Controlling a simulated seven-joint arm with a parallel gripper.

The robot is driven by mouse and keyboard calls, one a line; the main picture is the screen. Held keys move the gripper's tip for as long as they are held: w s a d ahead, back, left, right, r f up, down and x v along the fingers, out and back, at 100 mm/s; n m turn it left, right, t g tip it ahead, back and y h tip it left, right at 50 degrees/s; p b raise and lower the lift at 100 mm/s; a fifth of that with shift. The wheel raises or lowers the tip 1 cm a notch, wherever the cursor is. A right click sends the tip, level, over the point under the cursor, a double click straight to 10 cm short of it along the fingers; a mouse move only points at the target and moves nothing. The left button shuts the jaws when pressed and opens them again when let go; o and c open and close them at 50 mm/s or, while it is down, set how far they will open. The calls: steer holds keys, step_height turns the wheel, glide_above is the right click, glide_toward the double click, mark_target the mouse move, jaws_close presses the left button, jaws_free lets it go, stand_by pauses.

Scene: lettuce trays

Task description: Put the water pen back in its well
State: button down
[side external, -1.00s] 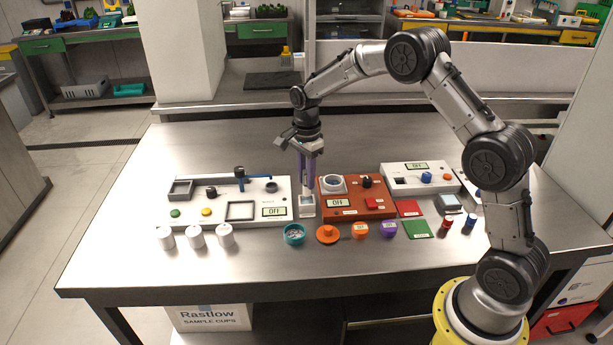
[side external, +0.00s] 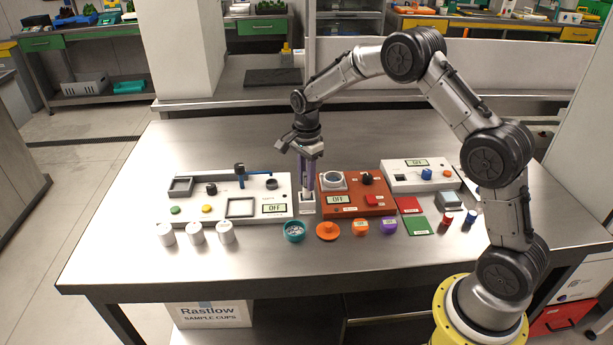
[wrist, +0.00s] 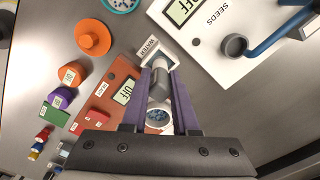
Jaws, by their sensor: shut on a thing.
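The water pen (wrist: 158,88) is a pale grey cylinder between the purple fingers of my gripper (wrist: 162,72) in the wrist view. My gripper (side external: 306,186) is shut on it and points down in the side view. The well (side external: 306,204) is a small white block labelled WATER, standing between the white seeds station and the orange-red unit. It also shows in the wrist view (wrist: 142,58). The pen is over the well, with its lower end at or in the opening; how deep it sits is hidden by the fingers.
The white seeds station (side external: 190,216) is left of the well, and the orange-red unit (side external: 350,211) with a round holder is close on its right. In front stand white cups (side external: 196,233), a teal bowl (side external: 294,231), an orange lid (side external: 328,231) and coloured pots. The table behind is clear.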

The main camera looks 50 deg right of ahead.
steer(key=shift+f, duration=0.95)
steer(key=c, duration=0.6)
jaws_free()
steer(key=shift+r, duration=3.75)
steer(key=shift+r, duration=0.1)
step_height(320, 180, up, 8)
steer(key=shift+r, duration=0.25)
